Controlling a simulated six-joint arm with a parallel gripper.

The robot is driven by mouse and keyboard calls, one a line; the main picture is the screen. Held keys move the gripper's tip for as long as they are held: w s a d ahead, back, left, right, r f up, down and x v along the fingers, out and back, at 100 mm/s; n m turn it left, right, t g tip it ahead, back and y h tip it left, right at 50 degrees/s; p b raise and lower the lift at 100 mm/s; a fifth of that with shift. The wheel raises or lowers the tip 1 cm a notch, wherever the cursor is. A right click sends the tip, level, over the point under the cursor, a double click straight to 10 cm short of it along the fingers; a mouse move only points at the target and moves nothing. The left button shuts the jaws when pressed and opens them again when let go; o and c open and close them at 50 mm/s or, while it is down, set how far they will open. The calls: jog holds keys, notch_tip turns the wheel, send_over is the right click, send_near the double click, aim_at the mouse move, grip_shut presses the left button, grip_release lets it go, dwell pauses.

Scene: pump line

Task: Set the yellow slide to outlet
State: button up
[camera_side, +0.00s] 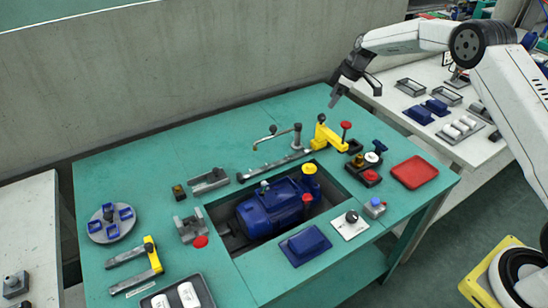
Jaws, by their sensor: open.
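A yellow slide-like block (326,137) with a dark knob on top stands at the back right of the green table, at the right end of a grey metal rail (272,166). I cannot read any outlet mark from here. A second yellow part (155,260), an angled bar with a dark knob, lies at the front left beside a grey bar. My gripper (335,101) is open and empty, pointing down above and behind the back-right yellow block, apart from it.
A blue pump (266,210) sits in a recess in the table. A bent metal lever (297,135) and a red-knobbed post (346,128) stand near the back-right yellow block. A red tray (414,172) lies at the right. The table's back left is clear.

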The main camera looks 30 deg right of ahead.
aim_at(322, 115)
jog(key=shift+x, duration=3.85)
grip_shut()
